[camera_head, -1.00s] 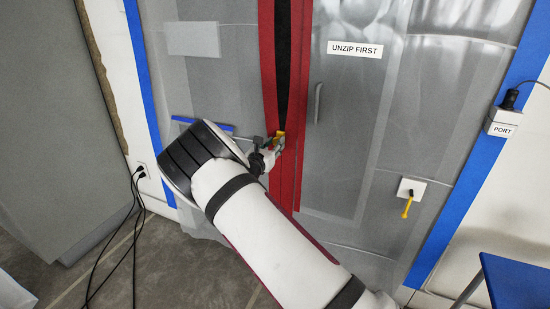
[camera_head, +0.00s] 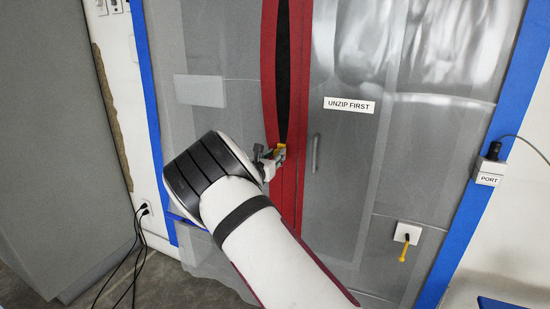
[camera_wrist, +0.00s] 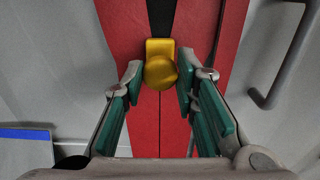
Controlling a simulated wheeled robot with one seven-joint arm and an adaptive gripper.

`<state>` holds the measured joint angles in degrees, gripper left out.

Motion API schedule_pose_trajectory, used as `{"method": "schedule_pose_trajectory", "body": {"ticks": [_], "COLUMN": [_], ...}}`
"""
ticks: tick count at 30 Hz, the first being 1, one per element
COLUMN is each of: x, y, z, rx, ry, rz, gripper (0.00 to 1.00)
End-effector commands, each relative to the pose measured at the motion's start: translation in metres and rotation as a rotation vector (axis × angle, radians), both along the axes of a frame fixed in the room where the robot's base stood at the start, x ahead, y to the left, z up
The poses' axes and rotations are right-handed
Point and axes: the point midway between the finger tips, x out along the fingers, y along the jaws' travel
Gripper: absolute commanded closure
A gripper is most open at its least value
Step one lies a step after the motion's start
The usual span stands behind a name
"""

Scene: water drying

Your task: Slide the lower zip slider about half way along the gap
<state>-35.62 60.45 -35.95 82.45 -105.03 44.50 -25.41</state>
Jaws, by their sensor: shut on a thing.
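The lower zip slider (camera_wrist: 160,68) is a yellow block with a round knob, at the bottom of the dark gap between the red zip bands. In the head view the slider (camera_head: 281,147) shows small, partly covered by my gripper (camera_head: 274,155). In the wrist view my gripper (camera_wrist: 160,78) has its fingertips on either side of the knob, shut on it. The dark gap (camera_head: 283,85) runs upward from the slider, and the red bands (camera_head: 288,200) are together below it. The gap's top end is out of view.
The grey sheet carries an "UNZIP FIRST" label (camera_head: 349,106) and a grey handle (camera_head: 315,154) right of the zip. A yellow lever on a white plate (camera_head: 407,233) is lower right. Black cables (camera_head: 125,260) hang at left. A port box (camera_head: 489,172) is at right.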

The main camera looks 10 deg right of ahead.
Motion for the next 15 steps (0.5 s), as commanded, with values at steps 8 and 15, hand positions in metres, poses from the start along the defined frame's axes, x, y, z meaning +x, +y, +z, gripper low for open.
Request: {"method": "schedule_pose_trajectory", "body": {"ticks": [8,15], "x": [0.0001,-0.0008], "y": [-0.0005,0.0007], "z": [0.0002,-0.0001], "rx": [-0.001,0.000], "ry": [-0.001,0.000], "rz": [0.000,0.000], "gripper": [0.53,0.53]}}
